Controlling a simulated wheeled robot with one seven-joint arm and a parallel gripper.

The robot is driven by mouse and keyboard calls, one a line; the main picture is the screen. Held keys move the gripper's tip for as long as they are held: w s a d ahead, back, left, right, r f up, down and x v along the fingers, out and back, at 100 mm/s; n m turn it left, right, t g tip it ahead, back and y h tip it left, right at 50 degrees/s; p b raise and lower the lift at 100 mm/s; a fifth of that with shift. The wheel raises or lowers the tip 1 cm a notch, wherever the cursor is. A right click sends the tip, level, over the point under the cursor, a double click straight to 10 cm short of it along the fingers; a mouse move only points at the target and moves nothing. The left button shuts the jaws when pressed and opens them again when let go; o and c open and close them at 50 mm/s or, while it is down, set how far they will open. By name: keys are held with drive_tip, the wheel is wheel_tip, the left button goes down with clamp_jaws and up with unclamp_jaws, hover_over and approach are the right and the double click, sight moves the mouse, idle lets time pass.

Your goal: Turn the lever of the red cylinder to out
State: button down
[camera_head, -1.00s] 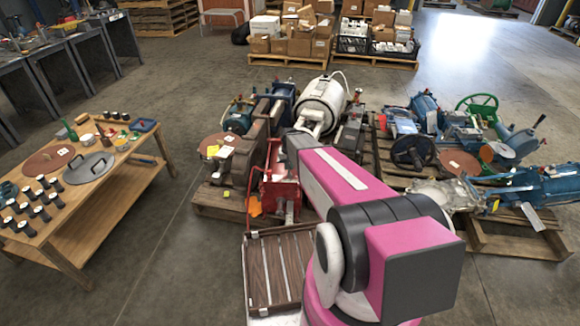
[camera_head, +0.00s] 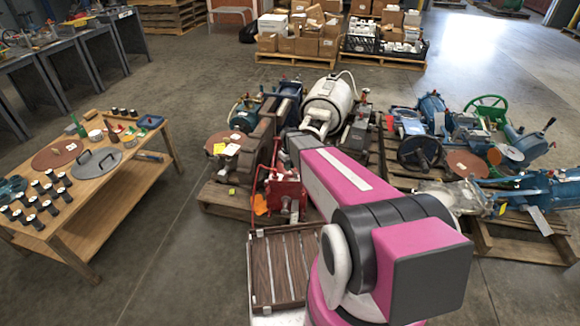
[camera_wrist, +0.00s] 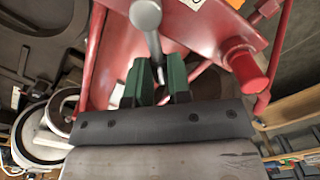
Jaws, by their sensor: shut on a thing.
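The red cylinder (camera_head: 286,188) stands at the front edge of the pallet lot in the head view, partly behind my arm. In the wrist view its red body (camera_wrist: 228,38) fills the upper middle and right. A grey rod with a round end, the lever (camera_wrist: 146,16), runs down between the green fingers of my gripper (camera_wrist: 157,82). My gripper is shut on this lever. The fingertips are close to the red body. The head view does not show the fingers clearly, and I cannot read any in or out marking.
Other machines, such as a white tank (camera_head: 328,102), crowd the pallets behind and to the right. A wooden table (camera_head: 110,196) stands at the left, with clear floor between.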

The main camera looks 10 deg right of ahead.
idle(0.3)
drive_tip(key=c, duration=1.1)
unclamp_jaws()
drive_tip(key=shift+o, duration=0.2)
wheel_tip(320, 180, up, 11)
drive_tip(key=shift+d+f, duration=0.1)
drive_tip(key=s+d+r+m, duration=0.1)
drive_tip(key=s+r+m, duration=0.1)
drive_tip(key=s, duration=0.9)
drive_tip(key=s+d+r+m, duration=0.2)
drive_tip(key=s+r+m, duration=0.1)
drive_tip(key=s, duration=0.8)
drive_tip(key=shift+s+d+r+m, duration=0.15)
drive_tip(key=shift+s+r+m, duration=0.15)
drive_tip(key=shift+r, duration=0.35)
